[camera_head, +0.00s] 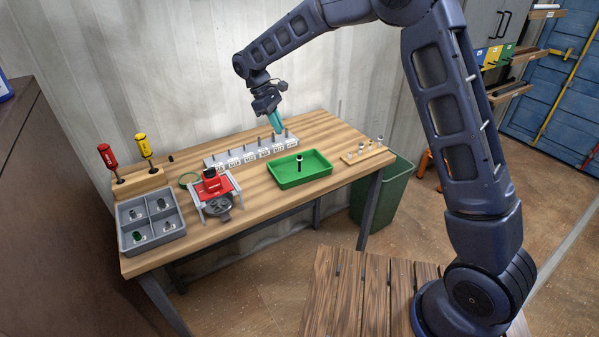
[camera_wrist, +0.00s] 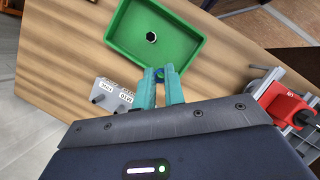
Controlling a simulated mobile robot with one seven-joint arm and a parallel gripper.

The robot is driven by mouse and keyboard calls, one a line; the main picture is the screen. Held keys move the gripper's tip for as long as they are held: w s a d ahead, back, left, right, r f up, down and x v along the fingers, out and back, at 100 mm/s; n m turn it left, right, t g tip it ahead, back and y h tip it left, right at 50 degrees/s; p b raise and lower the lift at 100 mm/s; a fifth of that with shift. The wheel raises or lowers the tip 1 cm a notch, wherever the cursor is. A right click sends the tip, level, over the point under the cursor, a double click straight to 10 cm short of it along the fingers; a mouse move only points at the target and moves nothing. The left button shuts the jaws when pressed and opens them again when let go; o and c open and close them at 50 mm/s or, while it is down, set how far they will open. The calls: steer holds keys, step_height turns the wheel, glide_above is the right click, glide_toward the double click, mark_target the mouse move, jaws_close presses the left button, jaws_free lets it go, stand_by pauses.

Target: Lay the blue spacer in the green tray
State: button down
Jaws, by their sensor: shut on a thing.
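My gripper (camera_head: 277,130) is above the back edge of the labelled grey rack, behind the green tray (camera_head: 287,181). In the wrist view its teal fingers (camera_wrist: 160,76) are shut on a small bluish piece, which looks like the blue spacer (camera_wrist: 160,71). Most of the spacer is hidden by the fingers, and I cannot tell whether it is clear of the rack's pegs. The tray also shows in the wrist view (camera_wrist: 183,45), beyond the fingertips. A dark upright piece with a pale top (camera_head: 300,163) stands inside the tray.
The grey rack (camera_head: 222,162) carries several pegs. A red and grey vise (camera_head: 222,187) is left of the tray, and a small wooden peg board (camera_head: 372,155) is right of it. A grey compartment bin (camera_head: 153,222) and two screwdrivers (camera_head: 106,156) are at the far left.

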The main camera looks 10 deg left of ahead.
glide_toward(295, 174)
steer(key=f, duration=0.1)
steer(key=a+f, duration=0.1)
steer(key=f, duration=0.2)
steer(key=shift+a+f, duration=0.1)
steer(key=shift+a, duration=0.25)
steer(key=d, duration=0.4)
steer(key=shift+s+d+f, duration=0.1)
steer(key=shift+s+f, duration=0.15)
steer(key=shift+f, duration=0.1)
steer(key=shift+w+f, duration=0.1)
steer(key=shift+f, duration=0.15)
steer(key=shift+f, duration=0.15)
steer(key=c, duration=1.5)
jaws_free()
steer(key=v, duration=1.2)
